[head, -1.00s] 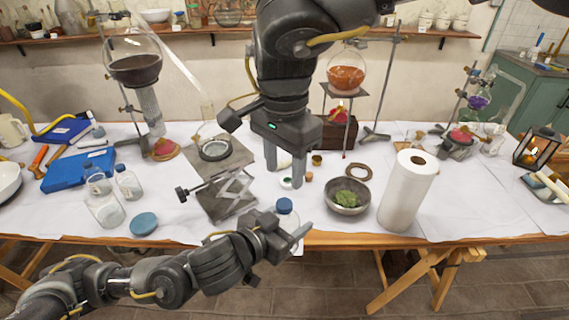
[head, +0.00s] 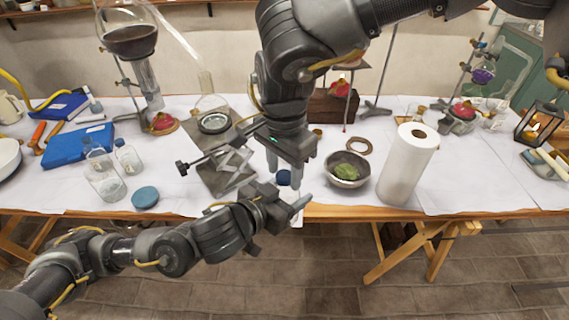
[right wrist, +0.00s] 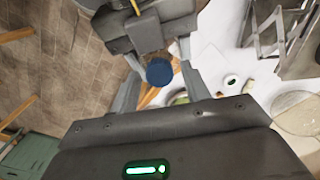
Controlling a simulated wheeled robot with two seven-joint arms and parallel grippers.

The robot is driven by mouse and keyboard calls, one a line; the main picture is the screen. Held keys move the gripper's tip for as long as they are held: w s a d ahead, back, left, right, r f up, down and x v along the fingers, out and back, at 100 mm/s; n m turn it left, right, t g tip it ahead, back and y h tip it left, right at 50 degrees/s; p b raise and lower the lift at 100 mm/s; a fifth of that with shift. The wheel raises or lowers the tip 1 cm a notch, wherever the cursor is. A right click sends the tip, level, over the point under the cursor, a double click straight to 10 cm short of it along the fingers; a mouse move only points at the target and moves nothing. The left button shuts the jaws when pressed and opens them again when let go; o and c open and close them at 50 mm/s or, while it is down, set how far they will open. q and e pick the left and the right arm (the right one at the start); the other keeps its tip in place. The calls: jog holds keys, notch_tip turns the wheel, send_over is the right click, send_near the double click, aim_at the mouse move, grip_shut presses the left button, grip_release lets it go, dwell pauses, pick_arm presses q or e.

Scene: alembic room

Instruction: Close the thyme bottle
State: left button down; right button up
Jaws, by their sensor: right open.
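A round blue cap (head: 284,177) shows at the tip of my left gripper (head: 287,200), in front of the table edge. It also shows in the right wrist view (right wrist: 160,72). A bit of a white body (head: 297,222) shows below it. This looks like the bottle, held in my left gripper; its body is mostly hidden and I cannot read a label. My right gripper (head: 284,180) is open and points down, its fingers on either side of the blue cap. I cannot tell whether they touch it or whether the cap is seated.
A lab jack (head: 230,165) stands left of the grippers. A bowl of green herb (head: 347,178) and a paper roll (head: 408,165) stand to the right. Glass bottles (head: 105,180) and a blue lid (head: 145,197) are at the left. Free floor lies before the table.

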jog(key=c, duration=1)
jog(key=m, duration=0.2)
jog(key=shift+s+m, duration=0.1)
jog(key=shift+m, duration=0.2)
grip_shut()
jog(key=m, duration=0.4)
jog(key=o, duration=1)
grip_release()
jog(key=shift+o, duration=0.2)
